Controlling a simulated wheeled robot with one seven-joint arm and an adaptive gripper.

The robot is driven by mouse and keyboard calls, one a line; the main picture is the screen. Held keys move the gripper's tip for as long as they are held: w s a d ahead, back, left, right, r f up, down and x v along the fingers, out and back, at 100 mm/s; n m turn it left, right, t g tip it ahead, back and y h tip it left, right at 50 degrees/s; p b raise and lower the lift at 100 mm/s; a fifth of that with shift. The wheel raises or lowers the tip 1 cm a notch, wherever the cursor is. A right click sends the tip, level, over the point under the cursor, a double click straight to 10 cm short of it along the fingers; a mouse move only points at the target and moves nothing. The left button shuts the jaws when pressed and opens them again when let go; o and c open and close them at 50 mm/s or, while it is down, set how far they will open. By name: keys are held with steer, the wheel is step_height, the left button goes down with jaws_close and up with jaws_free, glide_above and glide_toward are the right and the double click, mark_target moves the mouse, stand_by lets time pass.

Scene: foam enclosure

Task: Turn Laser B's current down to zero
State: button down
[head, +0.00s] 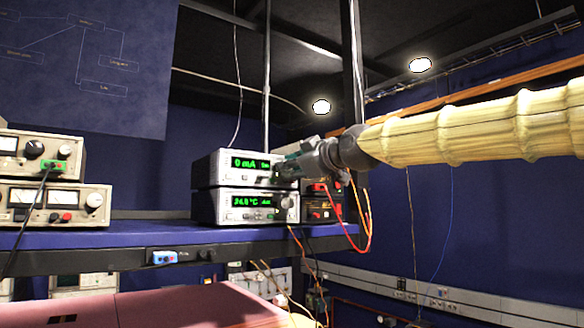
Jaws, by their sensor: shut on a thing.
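Two stacked light-grey laser units stand on a blue shelf. The upper unit (209,168) shows "0 mA" in green on its display (246,162). The lower unit (207,206) shows about 24 °C in green and has a round knob at its right. My gripper (285,171) is at the right side of the upper unit's front, shut on its knob. The knob itself is hidden by the fingers. My arm, in a yellowish sleeve, reaches in from the right. I cannot read a label saying which unit belongs to Laser B.
Beige power supplies (38,156) with meters stand at the left of the shelf (120,236). Dark red-lit boxes (318,205) sit just right of the laser units. Red and orange cables hang below my gripper. A metal post rises behind it. A pinkish-red surface (190,306) lies below the shelf.

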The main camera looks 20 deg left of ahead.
steer(key=shift+r, duration=0.15)
steer(key=c, duration=1.3)
jaws_free()
steer(key=shift+o, duration=0.2)
steer(key=v, duration=1.2)
steer(key=shift+d, duration=0.1)
